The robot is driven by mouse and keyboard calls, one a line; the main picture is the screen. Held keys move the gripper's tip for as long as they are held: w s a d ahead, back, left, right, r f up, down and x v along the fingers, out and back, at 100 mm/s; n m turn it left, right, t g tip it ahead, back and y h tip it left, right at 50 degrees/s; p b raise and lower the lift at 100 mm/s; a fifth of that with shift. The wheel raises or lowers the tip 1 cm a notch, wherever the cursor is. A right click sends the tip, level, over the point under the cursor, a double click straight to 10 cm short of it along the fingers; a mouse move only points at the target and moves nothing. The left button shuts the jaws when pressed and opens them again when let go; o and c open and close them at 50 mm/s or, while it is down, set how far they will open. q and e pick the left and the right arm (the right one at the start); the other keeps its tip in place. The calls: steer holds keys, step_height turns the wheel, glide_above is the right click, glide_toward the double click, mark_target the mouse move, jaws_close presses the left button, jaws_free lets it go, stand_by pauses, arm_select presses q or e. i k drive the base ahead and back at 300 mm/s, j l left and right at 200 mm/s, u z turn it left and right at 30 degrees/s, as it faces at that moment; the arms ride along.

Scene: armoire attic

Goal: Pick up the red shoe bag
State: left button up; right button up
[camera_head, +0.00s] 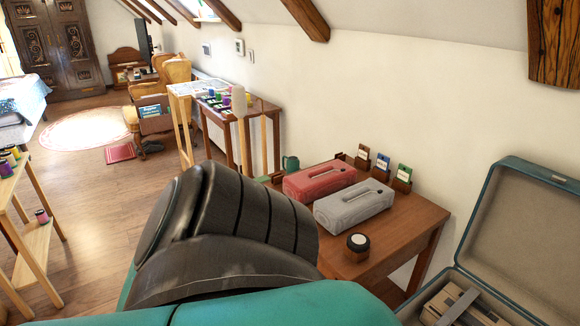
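The red shoe bag (305,184) lies on a brown wooden table (424,222) against the wall, right of the picture's middle. It is a long, box-shaped bag with a strap or handle on top. A similar grey bag (350,209) lies just in front of it and to its right. One of my arms, dark grey and teal, fills the lower middle of the view and hides the table's near left part. Neither of my grippers is in view, so I cannot see whether they are open or shut.
A green mug (290,164) and several small card holders (382,165) stand behind the bags. An open teal suitcase (467,235) is at the right.

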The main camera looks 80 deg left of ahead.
mark_target(311, 185)
steer(key=u, duration=1.5)
steer(key=i+j+u, duration=0.35)
steer(key=i+u, duration=0.2)
steer(key=u, duration=0.15)
steer(key=j+z, duration=0.1)
steer(key=j, duration=0.35)
steer(key=k+j+z, duration=0.1)
steer(key=j, duration=0.3)
steer(key=i+j, duration=0.1)
steer(key=j, duration=0.2)
steer(key=i+j+z, duration=0.15)
steer(key=j, duration=0.45)
steer(key=i+z, duration=0.05)
steer(key=i, duration=0.05)
